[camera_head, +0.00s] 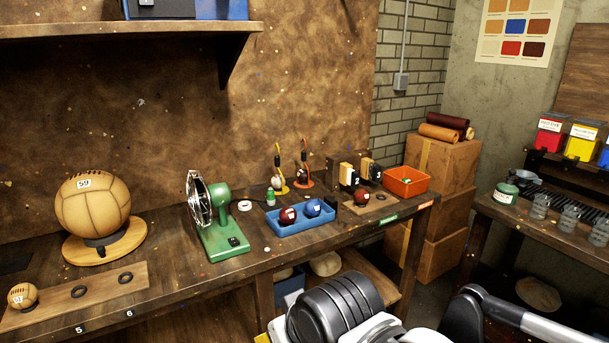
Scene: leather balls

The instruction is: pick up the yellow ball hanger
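The yellow ball hanger (278,152) stands upright on the workbench near the back wall, left of the bench's middle right section. It has a thin curved hook on a small round yellow base (282,190). A small pale and dark ball (276,181) is at its lower part; whether it hangs or rests there is too small to tell. A similar orange-red hanger (305,160) with a dark ball stands close to its right. My gripper's fingers are not visible; only parts of my arm show at the bottom edge, well in front of the hanger.
A blue tray (284,232) with a dark red and a blue ball lies in front of the hangers. A small green bottle (270,197) is just left. A green fan (222,238) stands farther left. An orange bin (408,181) is at the right end. A shelf (120,29) overhangs the left.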

